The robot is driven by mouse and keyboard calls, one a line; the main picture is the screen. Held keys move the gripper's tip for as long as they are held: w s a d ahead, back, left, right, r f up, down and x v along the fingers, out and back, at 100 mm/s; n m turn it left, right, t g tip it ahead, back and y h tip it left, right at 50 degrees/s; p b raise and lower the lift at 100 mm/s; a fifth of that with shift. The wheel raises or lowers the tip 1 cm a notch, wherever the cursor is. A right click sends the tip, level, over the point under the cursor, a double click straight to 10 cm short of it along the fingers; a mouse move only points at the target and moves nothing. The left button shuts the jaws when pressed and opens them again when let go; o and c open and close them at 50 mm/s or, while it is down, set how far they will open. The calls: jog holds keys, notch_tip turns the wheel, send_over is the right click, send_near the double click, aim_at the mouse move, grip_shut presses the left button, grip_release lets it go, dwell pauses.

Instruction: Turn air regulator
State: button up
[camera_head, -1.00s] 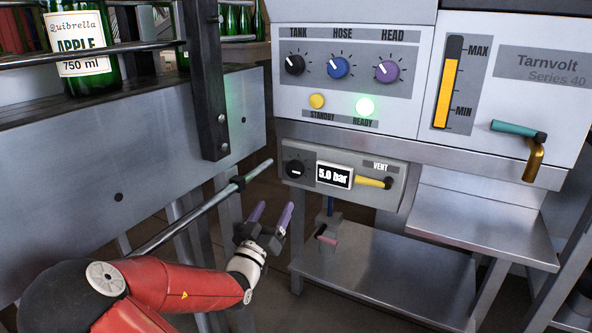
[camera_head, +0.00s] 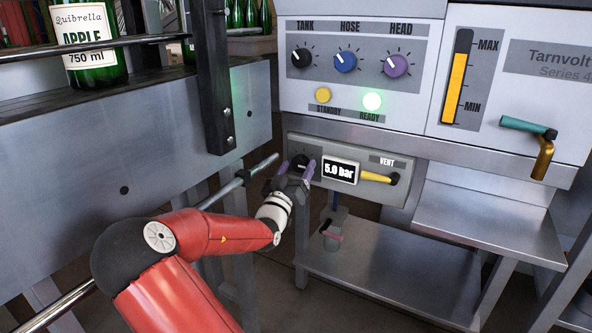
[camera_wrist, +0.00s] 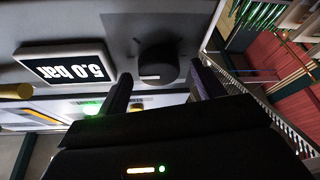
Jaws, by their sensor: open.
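The air regulator is a black round knob (camera_wrist: 158,64) with a pale pointer line, on the small grey panel (camera_head: 407,188) under the main cabinet. In the wrist view it lies just ahead of my fingertips, between their lines and apart from them. The display (camera_head: 340,171) beside it reads 5.0 bar; it also shows upside down in the wrist view (camera_wrist: 65,66). My gripper (camera_head: 297,168) is open and empty, with purple-grey fingers at the panel's left end. In the head view it mostly hides the knob.
A yellow VENT lever (camera_head: 376,177) sits right of the display. TANK, HOSE and HEAD knobs (camera_head: 346,62) are above, with a lit green READY lamp (camera_head: 372,101). A metal rail (camera_head: 225,190) runs close left of my gripper. A steel shelf (camera_head: 400,270) lies below.

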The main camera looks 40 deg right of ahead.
jog(key=c, duration=1)
